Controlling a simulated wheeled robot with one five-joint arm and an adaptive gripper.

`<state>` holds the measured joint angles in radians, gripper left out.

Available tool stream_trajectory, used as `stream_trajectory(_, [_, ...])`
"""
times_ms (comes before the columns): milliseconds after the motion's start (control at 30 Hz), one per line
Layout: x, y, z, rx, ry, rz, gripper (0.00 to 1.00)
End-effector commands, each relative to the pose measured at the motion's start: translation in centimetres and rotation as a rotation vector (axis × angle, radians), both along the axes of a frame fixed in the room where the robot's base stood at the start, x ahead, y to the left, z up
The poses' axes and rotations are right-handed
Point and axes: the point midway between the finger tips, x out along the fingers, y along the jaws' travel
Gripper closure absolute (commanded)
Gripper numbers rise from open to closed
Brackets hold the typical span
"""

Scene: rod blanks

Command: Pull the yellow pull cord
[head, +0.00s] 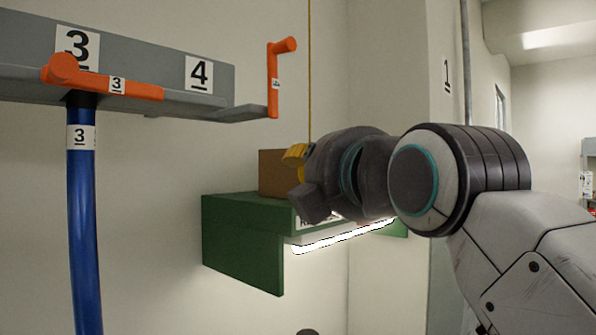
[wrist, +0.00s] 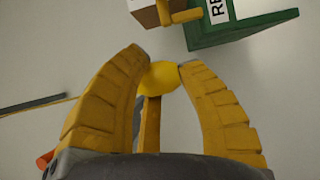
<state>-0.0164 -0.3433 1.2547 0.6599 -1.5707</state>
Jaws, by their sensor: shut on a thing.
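The yellow pull cord (head: 309,70) hangs straight down from above in the head view, and its lower end goes out of sight behind my gripper (head: 295,157). In the wrist view a rounded yellow knob (wrist: 163,78) sits between the tips of the two yellow fingers of my gripper (wrist: 164,64). The fingers touch it on both sides and are shut on it. A narrow yellow bar (wrist: 150,124) shows below the knob; I cannot tell if it is a finger or part of the cord. The knob is hidden in the head view.
A green shelf (head: 240,232) with a lit strip (head: 345,237) under it is behind my gripper, with a brown box (head: 272,172) on top. At left, a grey rail (head: 150,85) carries orange handles (head: 272,80) and a blue pipe (head: 83,220) hangs below it.

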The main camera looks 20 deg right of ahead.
Motion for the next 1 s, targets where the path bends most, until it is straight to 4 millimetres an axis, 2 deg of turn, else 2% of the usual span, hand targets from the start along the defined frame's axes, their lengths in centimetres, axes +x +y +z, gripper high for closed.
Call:
stream_trajectory(633, [0.0,0.0,-2.2,0.000,0.000,0.001,0.95])
stream_trajectory(667, [0.0,0.0,-2.0,0.000,0.000,0.001,0.63])
stream_trajectory(933, [0.0,0.0,-1.9,0.000,0.000,0.000,0.39])
stream_trajectory(1000, [0.0,0.0,-1.9,0.000,0.000,0.000,0.38])
